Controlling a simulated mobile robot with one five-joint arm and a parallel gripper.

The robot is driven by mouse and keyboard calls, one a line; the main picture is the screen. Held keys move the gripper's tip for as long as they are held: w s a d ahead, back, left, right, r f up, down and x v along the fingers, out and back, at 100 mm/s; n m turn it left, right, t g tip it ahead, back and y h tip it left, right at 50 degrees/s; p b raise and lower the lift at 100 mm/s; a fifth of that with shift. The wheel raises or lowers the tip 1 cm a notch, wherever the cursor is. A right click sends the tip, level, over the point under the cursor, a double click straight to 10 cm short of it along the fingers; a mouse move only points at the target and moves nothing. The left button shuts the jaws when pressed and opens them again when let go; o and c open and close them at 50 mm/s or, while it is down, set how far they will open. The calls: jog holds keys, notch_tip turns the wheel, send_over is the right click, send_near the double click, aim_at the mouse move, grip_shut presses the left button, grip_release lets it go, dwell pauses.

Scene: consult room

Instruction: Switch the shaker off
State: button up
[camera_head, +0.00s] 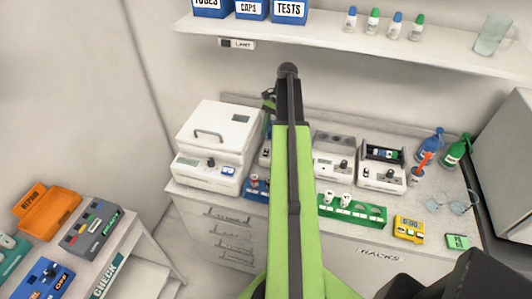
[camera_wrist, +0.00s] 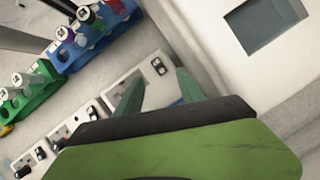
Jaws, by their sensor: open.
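Several white bench devices with knobs and switches stand in a row on the counter; no readable label tells which is the shaker. In the head view, one with a tray of tubes (camera_head: 382,177) is at the right and one with round holes on top (camera_head: 334,160) is left of it. Another is mostly hidden behind my arm. My gripper (camera_head: 270,101) is near the wall end of the arm, partly hidden. In the wrist view my gripper (camera_wrist: 158,92) is open and empty, its fingers over a white panel near a black-and-white rocker switch (camera_wrist: 159,67).
A large white lidded machine (camera_head: 217,135) stands at the left end of the counter; its grey display shows in the wrist view (camera_wrist: 262,22). A shelf (camera_head: 330,27) overhangs.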

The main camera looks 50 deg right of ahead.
aim_at(266, 152)
jog(key=b+x, duration=0.4)
jog(key=x, duration=0.2)
jog(key=shift+f, duration=0.25)
jog(key=shift+r, duration=0.1)
grip_shut()
